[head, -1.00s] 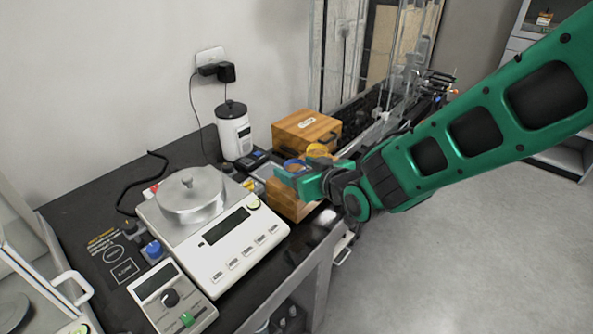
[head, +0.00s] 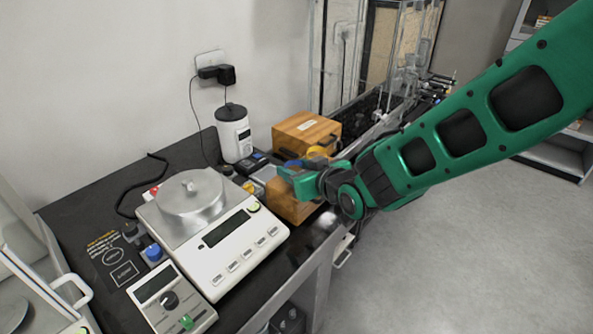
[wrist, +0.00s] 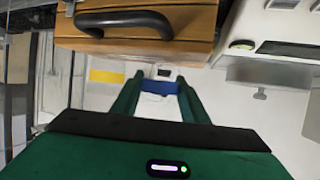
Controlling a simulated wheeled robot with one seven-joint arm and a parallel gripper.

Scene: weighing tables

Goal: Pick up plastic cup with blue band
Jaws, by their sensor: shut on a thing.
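The clear plastic cup with the blue band shows in the wrist view (wrist: 158,87), between the two green fingers of my gripper (wrist: 157,97). The fingers are shut on it. In the head view my gripper (head: 292,176) is at the wooden boxes, and the blue band (head: 293,163) shows just behind the fingers. Most of the cup is hidden there by the gripper. I cannot tell whether the cup is lifted off its support. A second cup with a yellow band (head: 316,152) stands right beside it; its yellow band is left of the fingers in the wrist view (wrist: 105,76).
A wooden box with a dark handle (head: 306,132) stands behind, and another wooden box (head: 289,204) is below my gripper. A white balance (head: 228,240) fills the table's middle. A white canister (head: 234,135) stands at the wall. Open floor lies to the right.

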